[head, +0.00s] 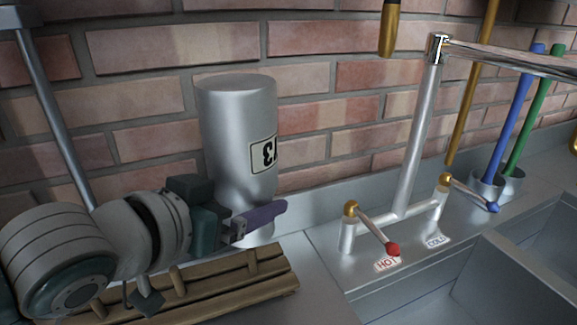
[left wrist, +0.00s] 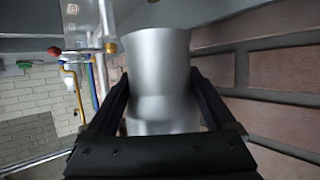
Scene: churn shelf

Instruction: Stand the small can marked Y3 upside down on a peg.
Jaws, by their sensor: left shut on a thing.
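The can (head: 236,130) is a metal churn held upside down, with its wide base up and its narrower neck down. Its label (head: 264,154) is inverted and partly turned away; a 3 shows, the other mark is cut off. My left gripper (head: 258,222) is shut around the neck, and the can (left wrist: 158,65) also fills the middle of the left wrist view between the fingers. A wooden rack (head: 220,292) with short pegs (head: 252,262) lies just below and in front of the can. The gripper hides part of the lower can, so I cannot tell whether it touches the rack. My right gripper is out of view.
A brick wall (head: 310,70) stands close behind the can. A tap (head: 415,140) with a red-ended hot lever (head: 392,249) and a blue-ended cold lever stands to the right, by the sink (head: 440,295). Blue and green brushes (head: 510,110) stand in cups farther right.

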